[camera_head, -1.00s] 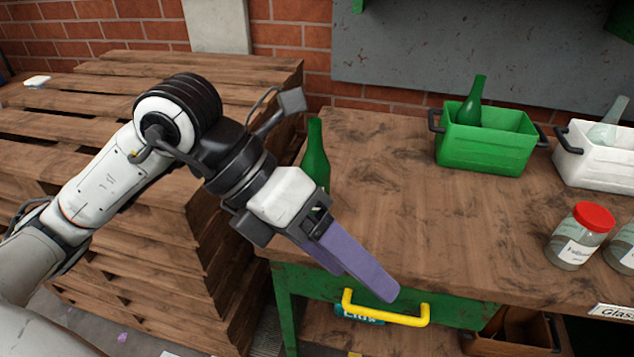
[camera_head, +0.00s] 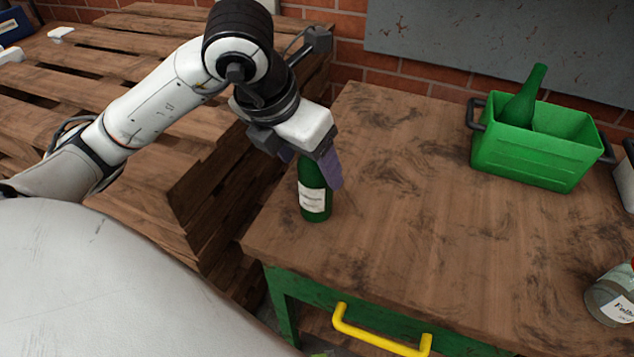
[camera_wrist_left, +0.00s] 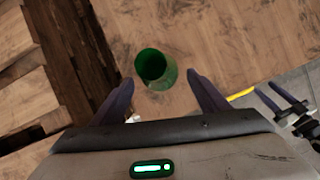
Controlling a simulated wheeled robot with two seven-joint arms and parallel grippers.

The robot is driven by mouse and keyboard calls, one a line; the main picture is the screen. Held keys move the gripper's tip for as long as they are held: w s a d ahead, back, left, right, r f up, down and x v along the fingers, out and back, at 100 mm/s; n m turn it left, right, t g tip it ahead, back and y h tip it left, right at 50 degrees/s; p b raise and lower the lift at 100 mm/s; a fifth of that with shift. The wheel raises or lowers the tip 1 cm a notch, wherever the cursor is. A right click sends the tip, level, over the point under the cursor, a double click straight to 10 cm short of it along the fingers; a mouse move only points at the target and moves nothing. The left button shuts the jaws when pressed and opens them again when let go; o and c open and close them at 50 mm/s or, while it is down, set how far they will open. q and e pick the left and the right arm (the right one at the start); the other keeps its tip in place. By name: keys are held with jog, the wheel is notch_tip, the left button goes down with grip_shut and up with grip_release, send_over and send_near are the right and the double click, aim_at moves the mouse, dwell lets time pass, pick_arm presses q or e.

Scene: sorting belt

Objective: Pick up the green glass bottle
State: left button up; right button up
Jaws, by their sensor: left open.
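The green glass bottle (camera_head: 313,199) stands upright near the left edge of the wooden table, with a white label on its body. Its upper part is hidden behind my left gripper (camera_head: 317,170) in the head view. That gripper is open and comes down over the bottle from above. In the left wrist view the bottle (camera_wrist_left: 160,70) shows between the tips of the two spread purple fingers (camera_wrist_left: 161,82), with a gap on each side. What looks like my right gripper (camera_wrist_left: 284,100) shows small at the right of that view.
A green crate (camera_head: 530,158) holding another green bottle (camera_head: 523,98) stands at the back right. A jar (camera_head: 612,296) is at the right edge. Stacked pallets (camera_head: 130,80) lie left of the table. The middle of the tabletop (camera_head: 410,200) is clear.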

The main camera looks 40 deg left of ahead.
aim_at(316, 172)
pick_arm(q)
jog(key=x, duration=0.4)
jog(key=shift+w+f, duration=0.3)
jog(key=c, duration=1.3)
jog(key=shift+r, duration=0.15)
